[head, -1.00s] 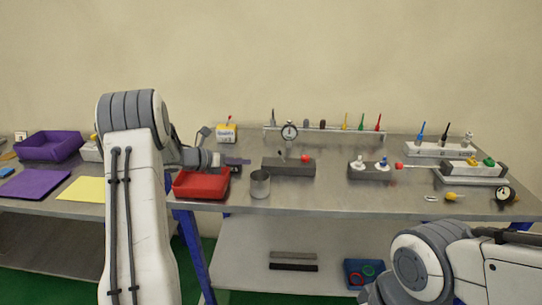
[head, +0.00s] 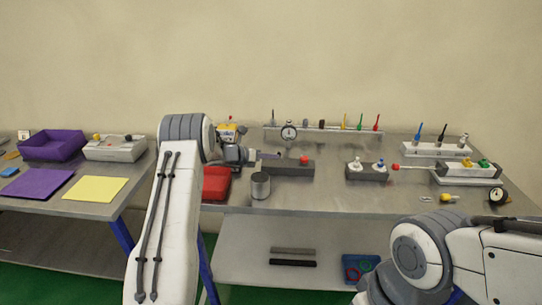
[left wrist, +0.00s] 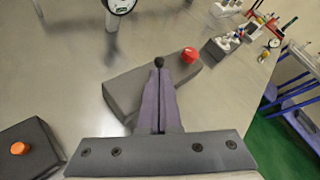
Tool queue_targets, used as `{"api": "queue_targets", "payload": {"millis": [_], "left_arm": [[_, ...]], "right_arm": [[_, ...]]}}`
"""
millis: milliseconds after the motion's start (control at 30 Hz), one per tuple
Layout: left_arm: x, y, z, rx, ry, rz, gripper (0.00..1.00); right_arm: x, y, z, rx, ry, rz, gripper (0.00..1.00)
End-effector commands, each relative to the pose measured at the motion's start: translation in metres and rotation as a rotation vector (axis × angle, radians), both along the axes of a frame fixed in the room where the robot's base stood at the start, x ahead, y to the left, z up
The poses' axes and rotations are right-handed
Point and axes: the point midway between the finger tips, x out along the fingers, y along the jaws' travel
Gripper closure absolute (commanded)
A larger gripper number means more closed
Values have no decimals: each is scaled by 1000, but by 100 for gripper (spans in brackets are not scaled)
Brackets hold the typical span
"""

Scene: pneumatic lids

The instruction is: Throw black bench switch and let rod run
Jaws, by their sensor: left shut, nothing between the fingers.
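The bench switch is a dark grey block (head: 290,168) with a red knob (head: 304,160) on its right end. In the left wrist view the block (left wrist: 122,98) lies under my fingers, and a small black lever knob (left wrist: 159,62) shows just beyond the fingertips. Whether they touch it, I cannot tell. My left gripper (left wrist: 160,78) is shut and empty; in the head view it (head: 258,155) reaches the block's left end. The thin rod (head: 418,168) with a red tip (head: 396,167) runs left from the cylinder block (head: 468,174). My right gripper is out of view.
A round gauge (head: 288,132) stands behind. A dark block with an orange knob (left wrist: 18,148) lies left of the gripper in the wrist view.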

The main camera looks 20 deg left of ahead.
Motion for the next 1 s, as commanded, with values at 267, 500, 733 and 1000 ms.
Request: {"api": "queue_targets", "payload": {"millis": [267,500,733,1000], "left_arm": [[0,0,0,3,1,-1,100],[0,-2,3,46,13,0,100],[0,-2,3,75,22,0,100],[0,-1,6,122,34,4,100]], "right_arm": [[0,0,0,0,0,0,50],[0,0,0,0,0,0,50],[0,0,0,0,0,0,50],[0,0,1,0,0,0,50]]}}
